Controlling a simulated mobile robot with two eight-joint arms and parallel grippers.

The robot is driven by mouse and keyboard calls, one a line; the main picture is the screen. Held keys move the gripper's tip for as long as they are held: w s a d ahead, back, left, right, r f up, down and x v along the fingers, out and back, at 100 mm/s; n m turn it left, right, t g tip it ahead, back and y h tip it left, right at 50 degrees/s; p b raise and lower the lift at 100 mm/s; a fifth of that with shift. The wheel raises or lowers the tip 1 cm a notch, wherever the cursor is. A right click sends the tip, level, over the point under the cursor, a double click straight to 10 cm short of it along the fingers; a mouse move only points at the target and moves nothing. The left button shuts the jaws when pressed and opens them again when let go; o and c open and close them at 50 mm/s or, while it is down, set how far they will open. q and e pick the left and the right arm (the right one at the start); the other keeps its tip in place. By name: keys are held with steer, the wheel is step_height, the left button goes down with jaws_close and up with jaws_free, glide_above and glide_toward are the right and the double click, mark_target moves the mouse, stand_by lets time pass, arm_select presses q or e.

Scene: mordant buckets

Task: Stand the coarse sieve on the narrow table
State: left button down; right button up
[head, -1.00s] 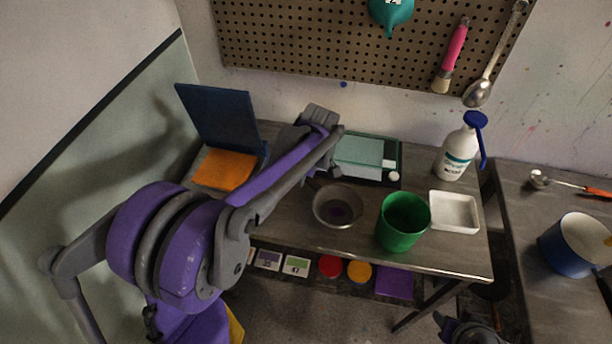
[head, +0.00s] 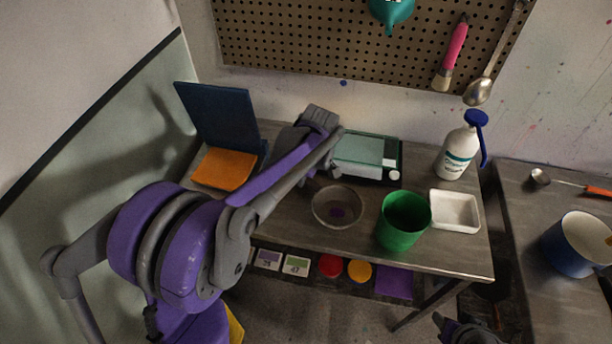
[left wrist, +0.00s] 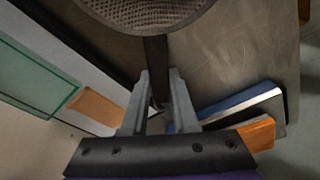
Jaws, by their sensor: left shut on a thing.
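The coarse sieve (head: 337,207) is a round mesh bowl with a dark rim, over the front middle of the wooden table (head: 300,225). In the left wrist view its mesh (left wrist: 145,12) fills the top edge, and a dark handle (left wrist: 155,55) runs down from it. My left gripper (left wrist: 160,75) is shut on that handle; in the head view my arm hides the fingers. I cannot tell whether the sieve touches the tabletop. Part of my right gripper (head: 465,330) shows at the bottom edge, its jaws unclear. Which table is the narrow one is unclear.
A green cup (head: 404,222) stands close right of the sieve, with a white tray (head: 455,212) and a spray bottle (head: 458,150) beyond. A scale (head: 362,150) lies behind it. A second table (head: 525,215) at the right holds a blue pot (head: 575,250) and a ladle (head: 541,178).

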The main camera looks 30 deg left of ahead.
arm_select(q)
steer(key=c, duration=0.6)
jaws_free()
step_height(320, 180, up, 11)
steer(key=d, duration=0.1)
steer(key=shift+s+d+f+p, duration=0.15)
steer(key=shift+s+d+p, duration=0.2)
steer(key=shift+d, duration=0.05)
steer(key=shift+s, duration=0.1)
steer(key=s+d+f+m+t, duration=0.1)
steer(key=s+f+m, duration=0.1)
steer(key=s+m, duration=0.2)
steer(key=s+d+f+m+t+h, duration=0.1)
steer(key=s+d+f+m+t, duration=0.1)
steer(key=s+m, duration=0.3)
steer(key=s+d+f+m+t, duration=0.1)
steer(key=s+f+m, duration=0.3)
steer(key=s, duration=0.7)
steer(key=shift+s+d+f+m+t+h, duration=0.15)
steer(key=shift+s+d+m+t+h, duration=0.2)
steer(key=shift+d, duration=0.4)
